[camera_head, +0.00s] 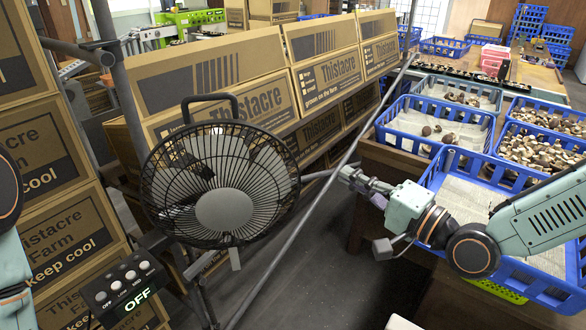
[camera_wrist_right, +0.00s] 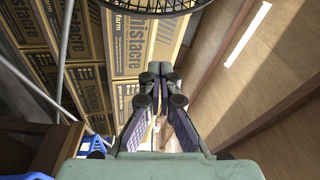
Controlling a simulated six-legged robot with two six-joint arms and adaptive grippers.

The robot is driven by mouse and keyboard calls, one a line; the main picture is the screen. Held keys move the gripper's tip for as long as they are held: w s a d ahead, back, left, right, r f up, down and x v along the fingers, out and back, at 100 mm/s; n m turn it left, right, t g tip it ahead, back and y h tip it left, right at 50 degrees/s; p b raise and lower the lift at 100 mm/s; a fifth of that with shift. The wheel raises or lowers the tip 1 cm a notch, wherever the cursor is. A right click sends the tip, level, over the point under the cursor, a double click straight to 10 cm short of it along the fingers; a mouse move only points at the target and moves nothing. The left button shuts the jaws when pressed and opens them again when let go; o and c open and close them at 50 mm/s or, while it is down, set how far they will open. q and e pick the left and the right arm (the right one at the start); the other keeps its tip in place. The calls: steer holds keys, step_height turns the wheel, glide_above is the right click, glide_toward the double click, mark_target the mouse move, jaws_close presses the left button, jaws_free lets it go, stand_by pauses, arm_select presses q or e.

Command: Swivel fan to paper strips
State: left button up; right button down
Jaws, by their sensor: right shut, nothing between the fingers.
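The fan (camera_head: 224,190) is a black round wire cage with a grey hub and a handle on top. It stands left of centre in the head view, facing the camera. Its cage edge also shows at the top of the right wrist view (camera_wrist_right: 150,6). My right gripper (camera_head: 343,174) is shut and empty, pointing left, to the right of the fan and apart from it. Its fingers meet mid-picture in the wrist view (camera_wrist_right: 155,75). A control box (camera_head: 124,288) with buttons reads OFF. I cannot make out any paper strips for certain. My left gripper is out of view.
Stacked Thistacre cartons (camera_head: 225,70) stand behind and left of the fan. Blue crates (camera_head: 387,134) with mushrooms line the bench at right, close to my right arm. A diagonal metal pole (camera_head: 311,208) stands between fan and gripper. Grey floor (camera_head: 330,265) is clear below.

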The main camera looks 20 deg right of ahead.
steer(key=w+a+b, duration=0.3)
steer(key=w+a, duration=0.2)
steer(key=a, duration=0.2)
steer(key=shift+w+m, duration=0.3)
stand_by(1.0)
steer(key=shift+s, duration=0.15)
stand_by(0.4)
